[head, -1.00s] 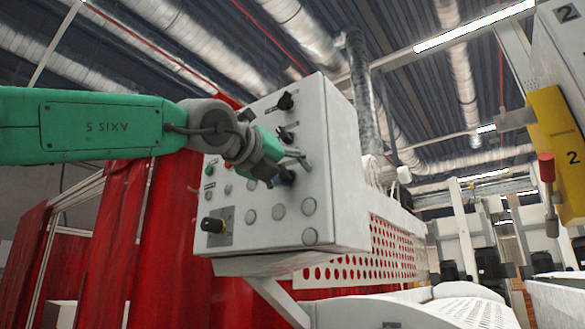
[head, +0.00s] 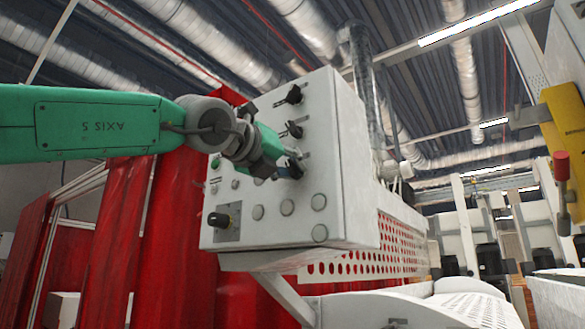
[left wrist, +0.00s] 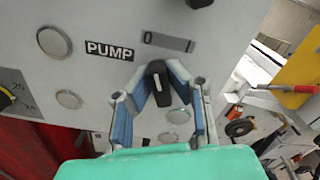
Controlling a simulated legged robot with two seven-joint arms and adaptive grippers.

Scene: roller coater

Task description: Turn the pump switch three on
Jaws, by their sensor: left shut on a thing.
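A white control box (head: 345,160) carries three black rotary switches in a column. The top switch (head: 289,96) and the middle switch (head: 292,129) are free. The lowest switch (head: 294,170) is partly hidden by my left gripper (head: 286,162). In the left wrist view this black switch (left wrist: 158,85) sits between the blue-padded fingers of my left gripper (left wrist: 158,82), which is shut on it. The switch's narrow end points up, roughly toward the "0" mark. A "PUMP" label (left wrist: 110,50) is left of it. My right gripper is not in view.
Round grey buttons (head: 287,207) and a black knob on a grey plate (head: 219,219) are lower on the panel. A red curtain (head: 170,215) hangs behind my left arm. A yellow panel (head: 566,130) is at the far right.

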